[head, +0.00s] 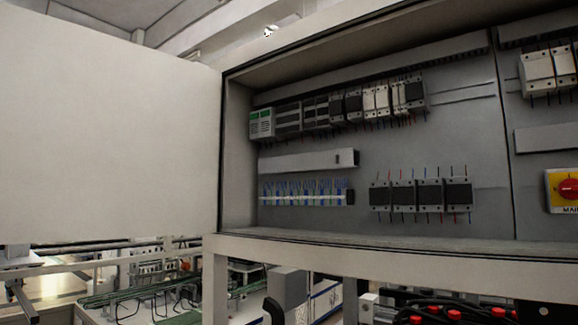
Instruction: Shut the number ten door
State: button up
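A pale cabinet door (110,140) stands wide open at the left of the head view, swung out from the left edge of the electrical cabinet (285,238). No number shows on the face of the door that I see, so I cannot tell if it is the number ten door. The cabinet interior is exposed, with rows of breakers and terminals on a grey back panel (330,222). My gripper is not clearly in view; a small dark shape at the bottom is too cut off to identify.
A yellow plate with a red main switch (567,187) is at the right inside the cabinet. Below are white frame rails, a bench with green strips (120,295), and a dark panel with red connectors (455,314). The space in front of the cabinet opening looks clear.

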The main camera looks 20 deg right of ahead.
aim_at(103, 136)
jog(key=i+j, duration=0.15)
jog(key=j, duration=0.25)
jog(key=i+j, duration=0.1)
jog(key=j, duration=0.25)
jog(key=i+j, duration=0.15)
jog(key=j, duration=0.25)
jog(key=i+j, duration=0.1)
jog(key=j, duration=0.25)
jog(key=i+j, duration=0.15)
jog(key=j, duration=0.25)
jog(key=i+j, duration=0.1)
jog(key=j, duration=0.3)
jog(key=i+j, duration=0.15)
jog(key=j, duration=0.2)
jog(key=i+j, duration=0.15)
jog(key=j, duration=0.25)
jog(key=i+j+z, duration=0.1)
jog(key=j+z, duration=0.65)
jog(key=j, duration=0.2)
jog(key=j+z, duration=0.5)
jog(key=z, duration=0.5)
